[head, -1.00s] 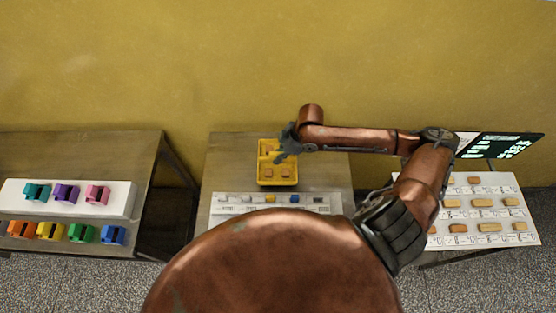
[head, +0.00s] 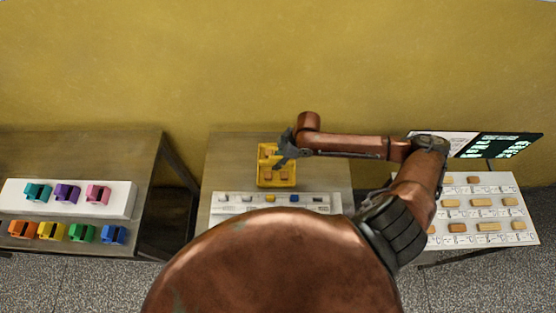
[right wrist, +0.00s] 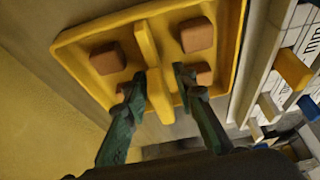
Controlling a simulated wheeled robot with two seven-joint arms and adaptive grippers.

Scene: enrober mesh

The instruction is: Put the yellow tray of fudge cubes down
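The yellow tray (head: 260,175) is over the middle table in the head view, behind a white labelled strip. It has a raised yellow middle bar (right wrist: 148,45) and brown fudge cubes (right wrist: 197,35) on both sides of it. My right gripper (head: 284,150) reaches in from the right over the tray. I cannot tell whether the tray's underside touches the table. My left gripper is not in view.
The middle table (head: 325,170) has free room around the tray. The white strip (head: 240,204) with small coloured blocks lies in front. A left table (head: 110,155) holds coloured clips on a white stand. A white board (head: 470,215) with tan pieces and a dark screen (head: 500,146) are at right.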

